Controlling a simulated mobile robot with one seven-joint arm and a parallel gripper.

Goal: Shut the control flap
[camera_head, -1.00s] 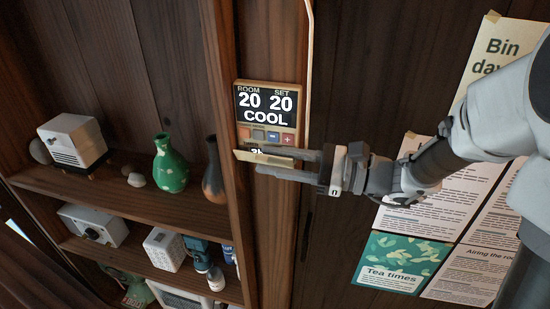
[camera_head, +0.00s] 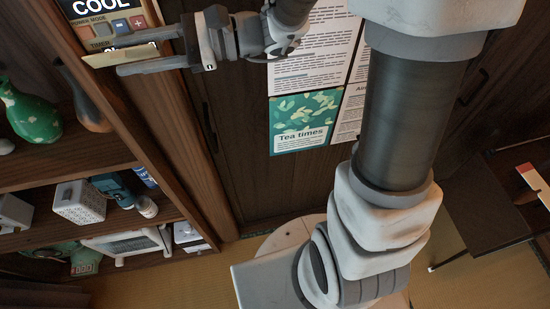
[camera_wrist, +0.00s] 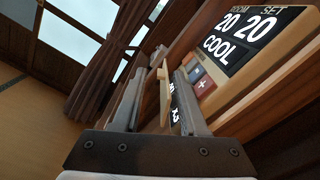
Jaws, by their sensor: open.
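The control panel is a tan wall unit (camera_head: 141,19) with a dark display, its top cut off in the head view. In the wrist view its display (camera_wrist: 248,35) reads 20, 20 and COOL, above a row of buttons. The control flap (camera_head: 118,55) is a thin cream plate standing out from the panel's lower edge, open. It shows edge-on in the wrist view (camera_wrist: 165,96). My gripper (camera_head: 112,58) is open at the flap, with one finger on each side of it in the wrist view. Whether either finger touches it I cannot tell.
Shelves left of the panel hold a green vase (camera_head: 30,112), a dark vase (camera_head: 88,108) and a white speaker-like box (camera_head: 78,202). Posters, including a green one (camera_head: 303,121), hang to the right. A dark low table (camera_head: 480,205) stands at far right.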

